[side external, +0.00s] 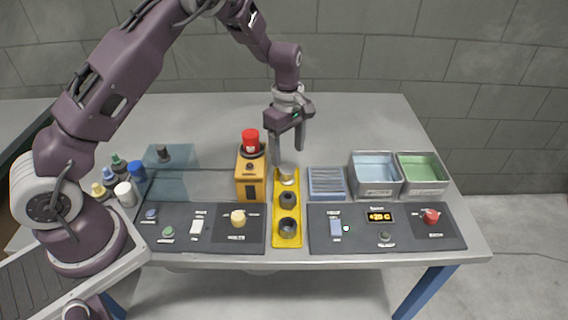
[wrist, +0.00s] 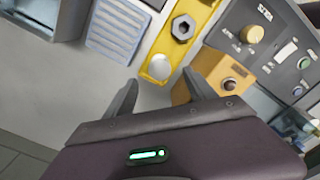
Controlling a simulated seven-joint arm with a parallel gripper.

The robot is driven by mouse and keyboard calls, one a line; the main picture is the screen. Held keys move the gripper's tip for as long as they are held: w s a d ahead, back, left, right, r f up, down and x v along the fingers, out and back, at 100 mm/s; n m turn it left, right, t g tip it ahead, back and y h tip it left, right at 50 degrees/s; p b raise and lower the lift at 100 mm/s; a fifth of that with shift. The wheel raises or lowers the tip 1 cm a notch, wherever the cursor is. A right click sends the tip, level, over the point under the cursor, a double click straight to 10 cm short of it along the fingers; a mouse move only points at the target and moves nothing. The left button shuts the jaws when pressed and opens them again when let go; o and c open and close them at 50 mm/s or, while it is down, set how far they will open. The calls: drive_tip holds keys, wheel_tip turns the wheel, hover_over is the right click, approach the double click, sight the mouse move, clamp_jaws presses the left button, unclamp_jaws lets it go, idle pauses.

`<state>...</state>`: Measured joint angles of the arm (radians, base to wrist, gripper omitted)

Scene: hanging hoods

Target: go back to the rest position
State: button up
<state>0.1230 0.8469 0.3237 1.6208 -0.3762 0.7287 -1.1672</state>
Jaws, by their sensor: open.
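My gripper (side external: 288,155) is open and empty, pointing down above the back end of the yellow tray (side external: 276,236). In the wrist view my gripper (wrist: 160,78) has its two fingers spread apart, with nothing between them. A pale round piece (side external: 287,173) sits at the tray's back end, just below the fingers; it also shows in the wrist view (wrist: 160,66). Two dark pieces, a middle one (side external: 287,199) and a front one (side external: 288,227), stand in the same tray. The gap between fingertips and pale piece is hard to judge.
An orange box (side external: 249,184) with a red-topped item (side external: 250,141) stands close left of my gripper. A blue slotted rack (side external: 326,182), a blue-lined bin (side external: 376,170) and a green-lined bin (side external: 422,170) are to the right. Control panels line the front. The table's back is clear.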

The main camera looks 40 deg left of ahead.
drive_tip(key=s+d+r+m+t+h, duration=0.15)
drive_tip(key=s+r+m, duration=0.35)
drive_tip(key=r, duration=0.5)
drive_tip(key=s+d+r+m+t+y, duration=0.1)
drive_tip(key=s+d+r+m, duration=0.15)
drive_tip(key=s+r, duration=0.7)
drive_tip(key=s+r+m+t, duration=0.3)
drive_tip(key=s+m, duration=0.7)
drive_tip(key=s, duration=0.7)
drive_tip(key=shift+a+r, duration=0.3)
drive_tip(key=shift+r, duration=0.2)
